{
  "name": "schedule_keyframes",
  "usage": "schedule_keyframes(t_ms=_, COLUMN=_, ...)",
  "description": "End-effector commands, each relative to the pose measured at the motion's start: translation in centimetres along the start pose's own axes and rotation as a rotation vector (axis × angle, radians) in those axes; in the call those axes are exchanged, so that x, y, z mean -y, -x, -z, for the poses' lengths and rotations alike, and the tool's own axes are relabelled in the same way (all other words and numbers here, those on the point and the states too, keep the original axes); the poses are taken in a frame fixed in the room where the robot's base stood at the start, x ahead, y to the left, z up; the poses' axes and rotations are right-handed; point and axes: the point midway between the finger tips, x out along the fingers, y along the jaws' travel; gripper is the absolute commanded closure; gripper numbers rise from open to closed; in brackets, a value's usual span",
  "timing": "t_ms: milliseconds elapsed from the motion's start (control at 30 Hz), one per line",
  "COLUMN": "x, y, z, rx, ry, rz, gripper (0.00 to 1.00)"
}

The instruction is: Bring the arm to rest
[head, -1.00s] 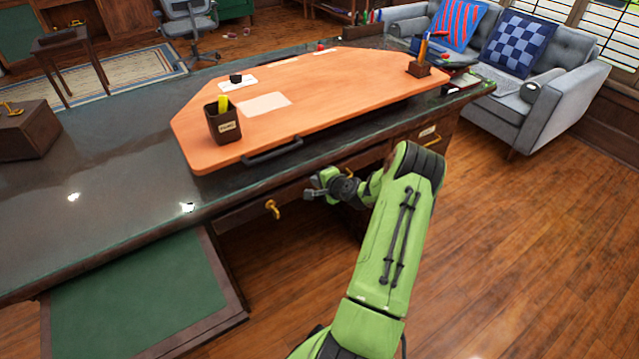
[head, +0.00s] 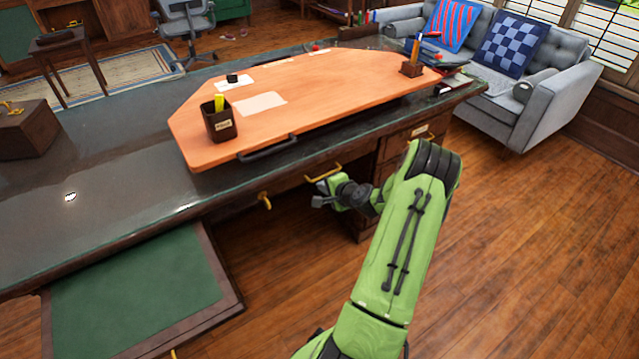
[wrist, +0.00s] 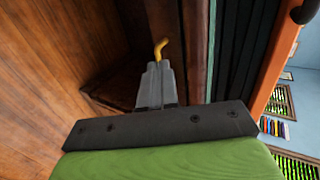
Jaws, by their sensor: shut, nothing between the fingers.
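My green arm reaches up from the bottom of the head view. My gripper (head: 320,194) is in front of the desk's drawer front, below the orange board's edge. In the wrist view my gripper (wrist: 157,68) has its grey fingers together with nothing between them. A brass handle (wrist: 160,48) shows just beyond the fingertips in that view; whether they touch it cannot be told. In the head view, one brass handle (head: 323,173) is just above the gripper and another brass handle (head: 265,201) is to its left.
The dark desk (head: 110,210) carries an orange board (head: 330,95) with a pen cup (head: 219,122) and a pencil holder (head: 411,69). A green-topped panel (head: 135,290) is at the lower left. A grey sofa (head: 545,105) stands at the right. Wooden floor (head: 530,260) is clear on the right.

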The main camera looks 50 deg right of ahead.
Motion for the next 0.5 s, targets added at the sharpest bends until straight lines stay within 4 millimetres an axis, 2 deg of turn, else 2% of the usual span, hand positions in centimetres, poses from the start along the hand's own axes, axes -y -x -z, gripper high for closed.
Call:
schedule_keyframes(t_ms=33, x=0.2, y=1.2, z=0.1, rx=-0.003, ry=-0.002, rz=-0.002, gripper=1.00)
schedule_keyframes(t_ms=200, x=0.1, y=4.2, z=0.1, rx=-0.003, ry=-0.002, rz=-0.001, gripper=1.00)
schedule_keyframes(t_ms=333, x=0.1, y=5.3, z=0.1, rx=-0.001, ry=-0.001, rz=0.000, gripper=1.00)
schedule_keyframes(t_ms=500, x=0.0, y=5.4, z=0.1, rx=-0.001, ry=0.000, rz=0.000, gripper=1.00)
